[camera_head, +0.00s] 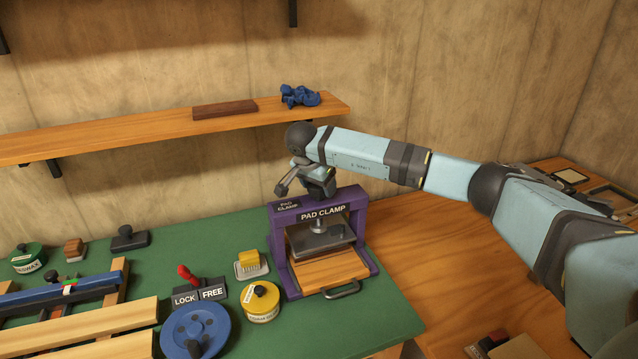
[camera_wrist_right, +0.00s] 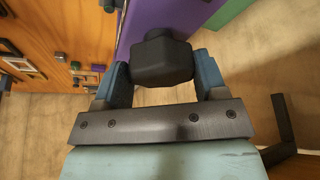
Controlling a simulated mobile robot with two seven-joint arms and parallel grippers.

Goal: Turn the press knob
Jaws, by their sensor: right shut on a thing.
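The press, a purple frame (camera_head: 366,232) labelled "PAD CLAMP", stands at the right end of the green mat. Its dark plate (camera_head: 322,238) hangs on a metal screw above a wooden bed, with a gap between them. The press knob (camera_wrist_right: 163,60) is a dark, blocky knob on top of the frame. In the right wrist view it sits between the two blue fingers. My right gripper (camera_head: 316,183) is shut on it from above; in the head view the gripper largely hides the knob. My left gripper is not in view.
A red lever (camera_head: 187,273) is by the LOCK/FREE plates. A wooden shelf (camera_head: 150,131) runs behind.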

